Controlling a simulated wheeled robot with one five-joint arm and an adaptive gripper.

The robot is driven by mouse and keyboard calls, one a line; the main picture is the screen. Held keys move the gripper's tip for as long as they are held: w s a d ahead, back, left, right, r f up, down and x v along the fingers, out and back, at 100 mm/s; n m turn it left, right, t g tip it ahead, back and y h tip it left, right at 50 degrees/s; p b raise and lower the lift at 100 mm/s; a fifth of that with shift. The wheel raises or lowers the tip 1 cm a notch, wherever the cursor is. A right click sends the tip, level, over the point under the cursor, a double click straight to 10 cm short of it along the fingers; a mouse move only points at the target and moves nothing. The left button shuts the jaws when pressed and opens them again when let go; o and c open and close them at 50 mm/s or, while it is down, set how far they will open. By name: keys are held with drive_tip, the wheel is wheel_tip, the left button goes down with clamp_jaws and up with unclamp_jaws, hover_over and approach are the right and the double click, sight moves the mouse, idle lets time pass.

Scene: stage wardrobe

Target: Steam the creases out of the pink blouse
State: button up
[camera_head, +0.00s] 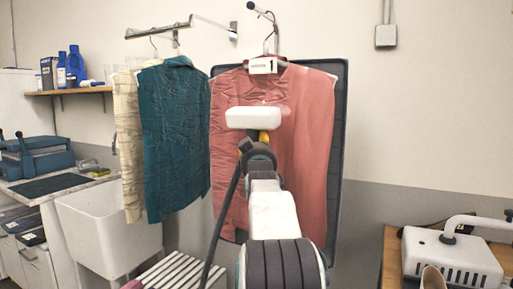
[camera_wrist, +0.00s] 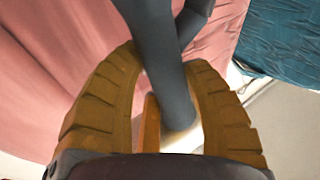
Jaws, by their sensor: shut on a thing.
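The pink blouse (camera_head: 312,150) hangs on a hanger in front of a dark padded board, with a white tag marked 1 (camera_head: 263,66) at its neck. Creases show on its left part; its right part looks smoother. My gripper (camera_head: 256,140) is shut on the dark handle of the steamer, whose white head (camera_head: 253,117) is in front of the blouse's upper middle. I cannot tell whether the head touches the cloth. In the wrist view my gripper's yellow-brown fingers (camera_wrist: 165,62) flank the dark handle (camera_wrist: 160,60), with pink cloth (camera_wrist: 45,70) beyond. My arm hides the blouse's lower middle.
A creased teal garment (camera_head: 172,140) and a cream one (camera_head: 129,150) hang close at left from a wall rail (camera_head: 160,31). A white sink (camera_head: 105,240) stands below them. A slatted surface (camera_head: 170,272) is at front. A white appliance (camera_head: 450,258) sits on a table at right.

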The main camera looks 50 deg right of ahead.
sight(256, 107)
drive_tip(key=shift+r+p, duration=0.4)
drive_tip(key=shift+r, duration=0.5)
drive_tip(key=shift+r+p, duration=1.9)
drive_tip(key=shift+r, duration=0.6)
drive_tip(key=shift+r+p, duration=1.9)
drive_tip(key=shift+r, duration=0.3)
drive_tip(key=shift+f, duration=0.15)
